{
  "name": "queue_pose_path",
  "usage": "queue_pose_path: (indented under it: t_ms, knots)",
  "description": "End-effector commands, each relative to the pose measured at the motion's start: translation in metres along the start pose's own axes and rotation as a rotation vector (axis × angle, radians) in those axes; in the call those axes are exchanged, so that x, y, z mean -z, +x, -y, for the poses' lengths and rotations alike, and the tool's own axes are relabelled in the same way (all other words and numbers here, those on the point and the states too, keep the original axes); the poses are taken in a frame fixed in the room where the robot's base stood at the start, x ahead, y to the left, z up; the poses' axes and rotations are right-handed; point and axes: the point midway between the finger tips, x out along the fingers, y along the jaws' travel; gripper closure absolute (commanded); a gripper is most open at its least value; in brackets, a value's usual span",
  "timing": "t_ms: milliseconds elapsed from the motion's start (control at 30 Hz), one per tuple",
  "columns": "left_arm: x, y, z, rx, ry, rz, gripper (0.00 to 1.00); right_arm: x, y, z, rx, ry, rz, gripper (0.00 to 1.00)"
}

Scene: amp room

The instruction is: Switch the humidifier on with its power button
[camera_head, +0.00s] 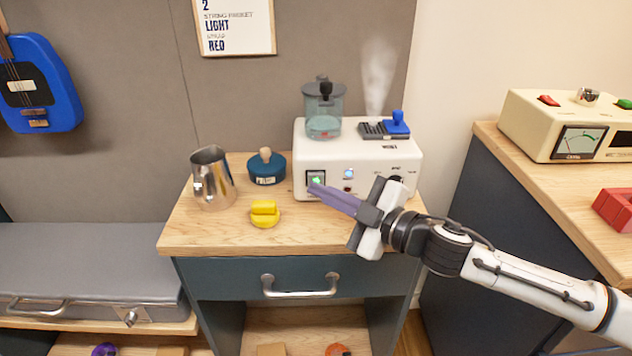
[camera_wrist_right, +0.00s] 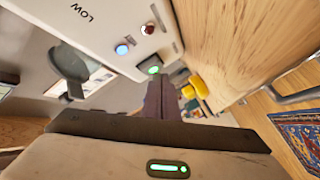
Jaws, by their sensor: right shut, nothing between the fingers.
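The humidifier (camera_head: 358,136) is a white box on the small wooden-topped cabinet, with a clear water tank (camera_head: 323,112) and a dark vent with a blue knob on top. Pale mist rises from the vent. Its power button (camera_head: 316,180), at the left of the front panel, glows green; the green glow also shows in the right wrist view (camera_wrist_right: 153,70). My right gripper (camera_head: 318,189) is shut and empty, its fingertips just at the button's lower edge; I cannot tell whether they touch. A blue light and a red light sit right of the button. My left gripper is not in view.
On the cabinet (camera_head: 190,238) stand a metal pitcher (camera_head: 212,178), a blue lidded pot (camera_head: 266,167) and a yellow object (camera_head: 264,214), left of the humidifier. A cream meter box (camera_head: 560,125) and a red object (camera_head: 616,208) sit on the right bench.

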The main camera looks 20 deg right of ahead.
Motion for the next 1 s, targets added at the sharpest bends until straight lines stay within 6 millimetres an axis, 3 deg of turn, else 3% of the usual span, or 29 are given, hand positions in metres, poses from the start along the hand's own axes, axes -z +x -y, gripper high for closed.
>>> queue_pose_path:
  t_ms: [600, 1000]
  knots:
    - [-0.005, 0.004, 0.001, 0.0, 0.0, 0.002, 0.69, 0.027, -0.038, 0.029, 0.003, 0.0, -0.001, 1.0]
    - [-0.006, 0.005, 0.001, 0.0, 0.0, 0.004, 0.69, 0.031, -0.042, 0.031, 0.001, -0.001, -0.001, 1.0]
